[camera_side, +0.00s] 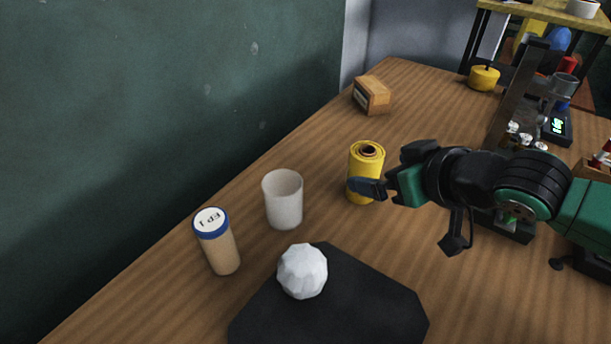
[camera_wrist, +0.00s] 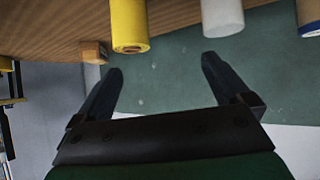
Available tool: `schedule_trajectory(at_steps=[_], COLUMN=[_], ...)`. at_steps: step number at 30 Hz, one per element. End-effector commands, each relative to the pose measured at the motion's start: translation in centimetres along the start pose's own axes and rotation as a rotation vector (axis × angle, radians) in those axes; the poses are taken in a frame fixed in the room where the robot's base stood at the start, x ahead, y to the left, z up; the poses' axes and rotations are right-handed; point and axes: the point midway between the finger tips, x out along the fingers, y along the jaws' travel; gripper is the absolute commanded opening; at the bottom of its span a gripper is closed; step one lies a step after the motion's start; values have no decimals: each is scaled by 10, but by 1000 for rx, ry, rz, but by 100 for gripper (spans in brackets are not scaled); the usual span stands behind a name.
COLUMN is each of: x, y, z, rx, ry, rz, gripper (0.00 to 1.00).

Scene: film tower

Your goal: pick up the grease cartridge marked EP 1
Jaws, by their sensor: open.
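The grease cartridge (camera_side: 219,246) stands at the left of the table in the side view. It is a tan cylinder with a blue rim and a white top marked EP 1. My gripper (camera_side: 372,187) is open and empty, in front of the yellow cylinder in the side view and well to the right of the cartridge. In the wrist view my gripper (camera_wrist: 163,68) has its two fingers wide apart with nothing between them.
A white cup (camera_side: 283,200) stands between the cartridge and a yellow cylinder (camera_side: 366,160). A white faceted ball (camera_side: 302,271) sits on a black mat (camera_side: 370,305). A cardboard box (camera_side: 372,94) lies farther back. A green wall (camera_side: 150,110) runs behind the table's left edge.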

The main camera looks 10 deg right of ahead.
Motion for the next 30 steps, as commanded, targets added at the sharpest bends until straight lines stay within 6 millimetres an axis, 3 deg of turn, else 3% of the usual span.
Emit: schedule_trajectory(at_steps=[1, 3, 6, 9, 15, 24, 30], x=[5, 6, 2, -5, -5, 39, 53], y=[-34, -74, -123, -154, -176, -192, -197], z=[0, 4, 15, 25, 32, 21, 18], rx=[-37, -67, -100, -118, -127, -125, -126], ry=[46, 109, 181, 227, 256, 256, 255], rz=[-58, -130, -230, -301, -350, -348, -348], gripper=[96, 96, 96, 96, 96, 96, 96])
